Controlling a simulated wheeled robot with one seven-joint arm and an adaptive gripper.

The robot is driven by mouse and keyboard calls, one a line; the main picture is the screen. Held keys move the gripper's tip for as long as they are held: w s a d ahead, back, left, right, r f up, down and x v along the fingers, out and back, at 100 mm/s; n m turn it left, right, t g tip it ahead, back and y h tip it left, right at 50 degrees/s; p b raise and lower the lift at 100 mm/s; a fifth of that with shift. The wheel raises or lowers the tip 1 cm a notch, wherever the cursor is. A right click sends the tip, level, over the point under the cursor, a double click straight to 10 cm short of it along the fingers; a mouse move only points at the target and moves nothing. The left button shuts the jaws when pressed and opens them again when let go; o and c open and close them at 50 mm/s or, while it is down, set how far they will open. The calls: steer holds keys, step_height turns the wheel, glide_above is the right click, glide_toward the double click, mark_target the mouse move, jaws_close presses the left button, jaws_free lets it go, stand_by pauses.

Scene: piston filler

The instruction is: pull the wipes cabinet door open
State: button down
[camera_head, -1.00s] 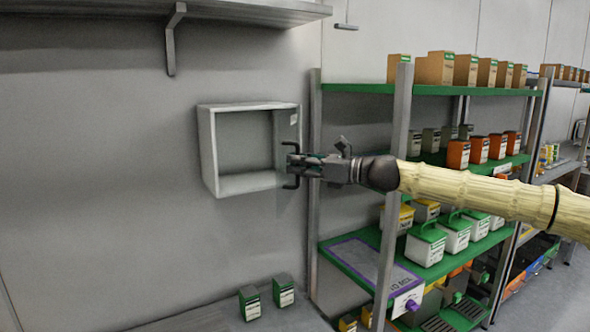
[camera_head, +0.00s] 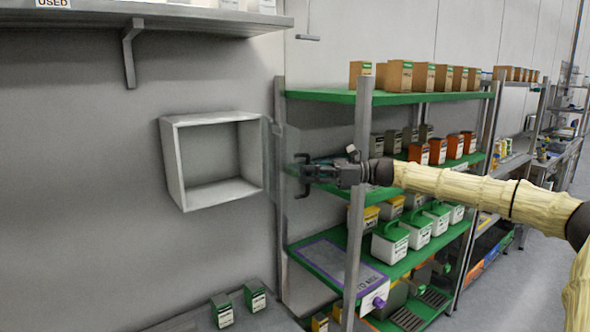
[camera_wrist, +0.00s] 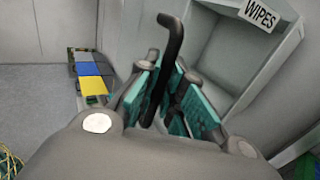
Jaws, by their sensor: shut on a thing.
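The wipes cabinet (camera_head: 173,165) is a pale box on the grey wall, left of my gripper in the head view. Its front shows an open, empty-looking interior. In the wrist view the cabinet (camera_wrist: 237,45) bears a WIPES label (camera_wrist: 262,14). A see-through door panel (camera_head: 271,150) stands out at the cabinet's right side; its full outline is hard to make out. The dark bar handle (camera_head: 301,192) is right of the cabinet. My gripper (camera_head: 311,172) is shut on this handle; the wrist view shows the handle (camera_wrist: 168,45) between the teal finger pads (camera_wrist: 172,92).
A green-shelved rack (camera_head: 320,97) with boxes and tubs stands close behind and right of my gripper. A wall shelf (camera_head: 200,17) hangs above the cabinet. Two small green-topped boxes (camera_head: 238,305) sit on a low surface below. Wall left of the cabinet is bare.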

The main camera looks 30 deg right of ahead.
steer(key=shift+w+d+p, duration=0.2)
steer(key=shift+d+p, duration=0.4)
steer(key=shift+d, duration=0.8)
steer(key=c, duration=1.5)
jaws_free()
steer(key=shift+a, duration=0.1)
steer(key=v, duration=1.2)
steer(key=shift+d+f, duration=0.1)
steer(key=shift+d, duration=0.25)
